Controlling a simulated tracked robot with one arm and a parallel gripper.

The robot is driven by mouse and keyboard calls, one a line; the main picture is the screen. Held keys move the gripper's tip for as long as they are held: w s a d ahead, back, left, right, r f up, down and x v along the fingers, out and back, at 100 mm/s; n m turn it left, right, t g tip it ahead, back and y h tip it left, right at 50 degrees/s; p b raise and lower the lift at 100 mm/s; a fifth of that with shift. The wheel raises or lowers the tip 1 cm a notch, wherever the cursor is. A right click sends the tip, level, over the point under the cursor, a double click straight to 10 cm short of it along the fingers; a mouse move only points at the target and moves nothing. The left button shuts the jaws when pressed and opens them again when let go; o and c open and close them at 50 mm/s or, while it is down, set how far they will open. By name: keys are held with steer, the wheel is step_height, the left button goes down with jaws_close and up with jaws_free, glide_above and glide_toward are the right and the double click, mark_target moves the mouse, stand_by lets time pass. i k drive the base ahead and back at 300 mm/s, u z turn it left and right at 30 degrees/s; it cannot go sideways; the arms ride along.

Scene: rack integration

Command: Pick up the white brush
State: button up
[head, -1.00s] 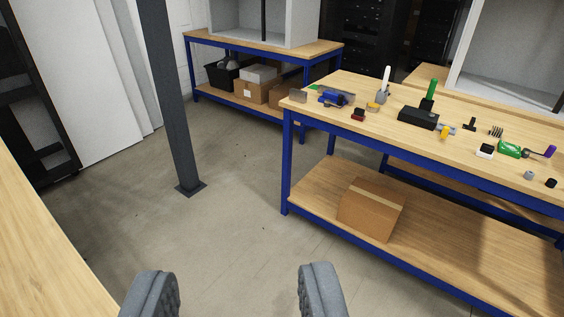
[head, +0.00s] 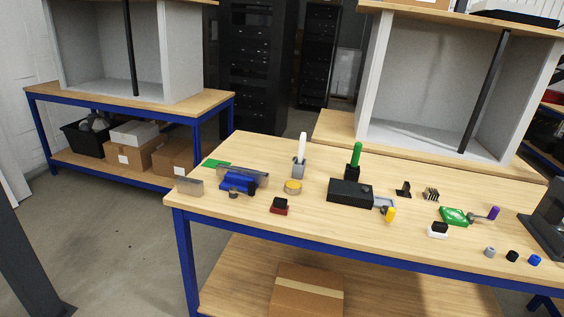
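The white brush (head: 302,147) stands upright on the workbench, its white handle pointing up out of a grey block-like base (head: 299,169). I cannot tell whether that base is a holder or part of the brush. It is near the back left part of the wooden bench top (head: 330,230). A similar green-handled item (head: 355,154) with a black base stands to its right. My gripper is not in view now, and nothing of its fingers shows.
Around the brush are a blue vise-like tool (head: 238,183), a yellow roll (head: 293,187), a dark red block (head: 279,206) and a black box (head: 350,193). A cardboard box (head: 305,290) sits on the lower shelf.

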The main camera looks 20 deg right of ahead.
mark_target(301, 147)
steer(key=z, duration=0.2)
steer(key=i, duration=1.45)
steer(key=z, duration=0.4)
steer(key=i, duration=1.4)
steer(key=z, duration=0.2)
